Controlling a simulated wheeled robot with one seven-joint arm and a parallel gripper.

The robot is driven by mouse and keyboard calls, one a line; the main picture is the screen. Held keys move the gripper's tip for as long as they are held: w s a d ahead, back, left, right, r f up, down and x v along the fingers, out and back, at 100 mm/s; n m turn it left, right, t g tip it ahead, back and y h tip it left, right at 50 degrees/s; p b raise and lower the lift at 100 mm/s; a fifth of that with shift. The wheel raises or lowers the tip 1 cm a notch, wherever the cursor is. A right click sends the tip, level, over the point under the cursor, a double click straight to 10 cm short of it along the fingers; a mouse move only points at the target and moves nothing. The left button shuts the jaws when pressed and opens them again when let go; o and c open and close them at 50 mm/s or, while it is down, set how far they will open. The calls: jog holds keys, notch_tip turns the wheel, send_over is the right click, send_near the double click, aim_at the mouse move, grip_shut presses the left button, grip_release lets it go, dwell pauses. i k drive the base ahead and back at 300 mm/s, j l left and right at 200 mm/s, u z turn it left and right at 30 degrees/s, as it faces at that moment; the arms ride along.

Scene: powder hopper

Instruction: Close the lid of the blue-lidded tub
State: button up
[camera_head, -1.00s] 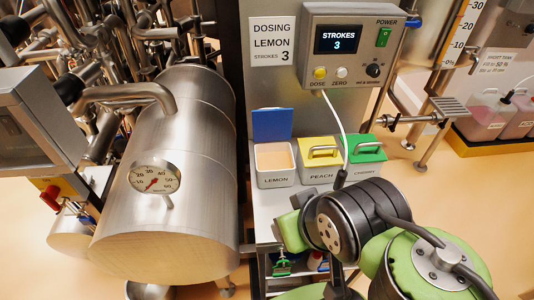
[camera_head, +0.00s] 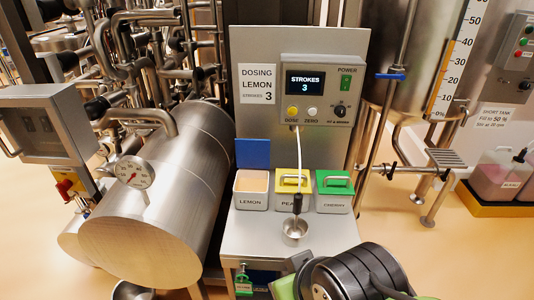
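Pale powder (camera_head: 251,182) shows inside. My gripper is not in view. Only black and green links of my arm show at the bottom right, in front of the bench and apart from the tub.
The PEACH tub (camera_head: 285,198) with a yellow lid and the CHERRY tub (camera_head: 333,201) with a green lid are shut. A black-handled tool (camera_head: 297,204) hangs on a white cord from the dosing box (camera_head: 320,88). A metal cup (camera_head: 294,230) sits below it. A steel tank (camera_head: 160,200) stands left.

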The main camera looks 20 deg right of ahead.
aim_at(249, 152)
jog(key=k+l+u, duration=0.15)
jog(key=l, duration=0.25)
jog(key=l+u, duration=0.15)
jog(key=l, duration=0.25)
jog(key=k+l+u, duration=0.1)
jog(key=l, duration=0.25)
jog(key=k+l+u, duration=0.15)
jog(key=l, duration=0.25)
jog(key=l+u, duration=0.15)
jog(key=l, duration=0.3)
jog(key=l+u, duration=0.15)
jog(key=l, duration=0.35)
jog(key=k+l+u, duration=0.15)
jog(key=l, duration=0.3)
jog(key=l+u, duration=0.15)
jog(key=l, duration=0.3)
jog(key=k+l+u, duration=0.15)
jog(key=l, duration=0.3)
jog(key=k+l+u, duration=0.15)
jog(key=l, duration=0.3)
jog(key=k+l+u, duration=0.1)
jog(key=l+u, duration=0.2)
jog(key=l, duration=0.65)
